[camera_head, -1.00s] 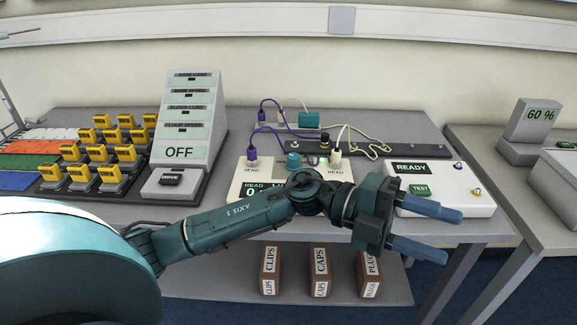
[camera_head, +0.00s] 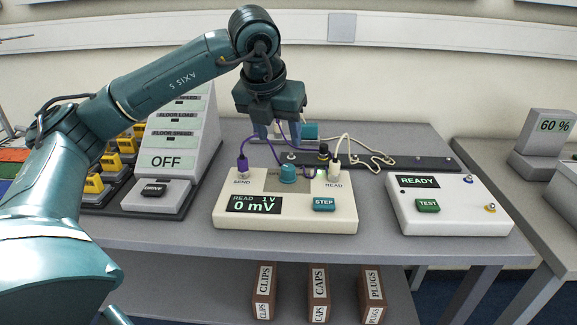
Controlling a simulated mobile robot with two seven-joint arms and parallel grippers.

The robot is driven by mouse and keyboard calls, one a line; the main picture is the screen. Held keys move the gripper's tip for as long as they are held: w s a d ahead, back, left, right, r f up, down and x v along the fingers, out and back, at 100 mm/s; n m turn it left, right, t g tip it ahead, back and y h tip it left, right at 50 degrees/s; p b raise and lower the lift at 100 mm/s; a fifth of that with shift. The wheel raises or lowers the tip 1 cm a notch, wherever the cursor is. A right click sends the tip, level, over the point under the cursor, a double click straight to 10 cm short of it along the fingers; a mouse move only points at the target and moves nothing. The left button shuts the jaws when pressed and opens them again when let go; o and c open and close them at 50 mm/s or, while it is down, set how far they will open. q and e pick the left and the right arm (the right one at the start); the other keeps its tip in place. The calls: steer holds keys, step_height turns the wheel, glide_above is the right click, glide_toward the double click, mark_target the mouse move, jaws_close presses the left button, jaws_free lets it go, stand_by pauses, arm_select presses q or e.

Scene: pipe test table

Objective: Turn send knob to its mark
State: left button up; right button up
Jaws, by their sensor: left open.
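A cream box (camera_head: 285,218) on the table has a display reading "READ 1V 0 mV" and a STEP button. A teal knob (camera_head: 288,174) stands on a grey panel on its top, between the SEND and READ sockets. I cannot make out the knob's mark or pointer. My left gripper (camera_head: 279,131) is open and points down, above and behind the knob, apart from it. Its fingers partly overlap the leads behind. My right gripper is not in view.
A purple plug (camera_head: 242,165) and a white plug (camera_head: 334,171) flank the knob, with leads running to a dark strip (camera_head: 400,162). A READY box (camera_head: 450,205) stands right.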

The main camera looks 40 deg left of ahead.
mark_target(287, 167)
arm_select(q)
steer(key=x, duration=1.1)
steer(key=shift+c, duration=0.3)
steer(key=c, duration=0.9)
